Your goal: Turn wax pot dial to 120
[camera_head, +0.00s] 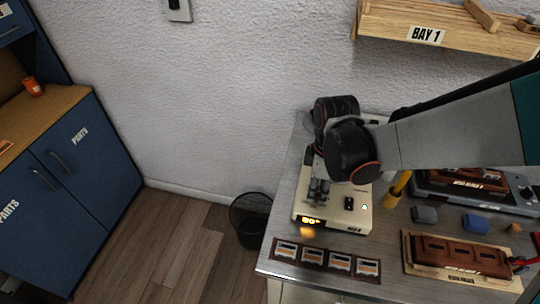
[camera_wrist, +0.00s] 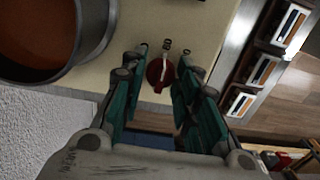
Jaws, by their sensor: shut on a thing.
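The wax pot's cream base (camera_head: 345,216) stands on the metal bench, and its small lit display (camera_head: 310,220) shows orange digits that look like 80. My gripper (camera_head: 318,196) reaches down onto the base just behind the display; the dial is hidden by it there. In the wrist view the red dial (camera_wrist: 158,74) with a pale pointer bar sits between the fingertips of my gripper (camera_wrist: 156,72), which is shut on it. The metal pot (camera_wrist: 92,50) with brown wax (camera_wrist: 38,32) fills the upper left of that view.
A strip of labelled cards (camera_head: 326,260) lies at the bench's front edge. A wooden board with a brown block (camera_head: 460,255), a blue block (camera_head: 475,223) and a grey block (camera_head: 424,214) lie to the right. A black bin (camera_head: 250,225) stands on the floor at left.

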